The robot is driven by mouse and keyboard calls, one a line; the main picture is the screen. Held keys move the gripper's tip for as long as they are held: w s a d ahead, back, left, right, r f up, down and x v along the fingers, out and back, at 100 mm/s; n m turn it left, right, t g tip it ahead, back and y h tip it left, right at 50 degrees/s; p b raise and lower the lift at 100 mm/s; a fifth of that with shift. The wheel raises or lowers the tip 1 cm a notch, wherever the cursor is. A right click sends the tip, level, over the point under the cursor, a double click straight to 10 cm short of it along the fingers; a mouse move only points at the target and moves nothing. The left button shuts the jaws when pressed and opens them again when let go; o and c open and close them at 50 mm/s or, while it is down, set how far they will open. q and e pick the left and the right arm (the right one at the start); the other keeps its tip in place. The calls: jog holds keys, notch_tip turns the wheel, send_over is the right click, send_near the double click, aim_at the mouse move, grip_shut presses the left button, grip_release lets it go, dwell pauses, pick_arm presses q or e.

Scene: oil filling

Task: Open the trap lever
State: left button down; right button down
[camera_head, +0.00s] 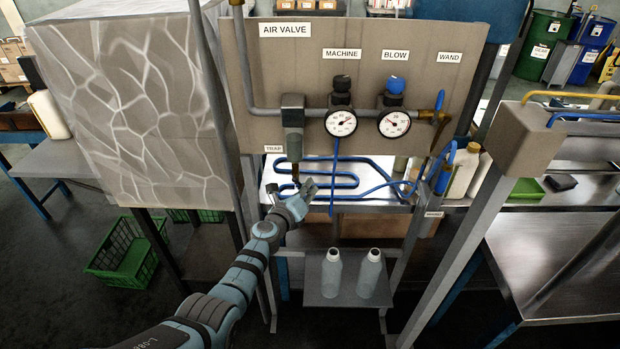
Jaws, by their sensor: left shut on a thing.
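The trap (292,112) is a dark grey block on the pipe of the upright panel, with a brass-coloured stem below it. The white TRAP label (273,149) is just left of the stem. My left gripper (297,186) is at the lower end of this stem, under the trap. Its jaws are shut on what looks like the trap lever, which is small and largely hidden by the fingers. I cannot make out the lever's angle. My right gripper is not in view.
Two gauges (341,122) are on the panel right of the trap. A coiled blue hose (345,180) lies behind and beside my gripper. Two grey bottles (331,272) stand on a low shelf below. A large patterned cabinet (140,105) stands left.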

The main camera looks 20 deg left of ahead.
pick_arm(q)
jog(key=m+p, duration=0.1)
jog(key=a+m+g+y+p, duration=0.1)
jog(key=shift+s+a+f+m+p, duration=0.1)
jog(key=shift+s+f+m+p, duration=0.1)
jog(key=shift+m+p, duration=0.15)
jog(key=shift+a+f+m+g+y+p, duration=0.35)
jog(key=shift+a+m+y+p, duration=0.25)
jog(key=shift+m+p, duration=0.25)
jog(key=c, duration=1.7)
grip_release()
jog(key=shift+s, duration=0.1)
jog(key=shift+o, duration=0.2)
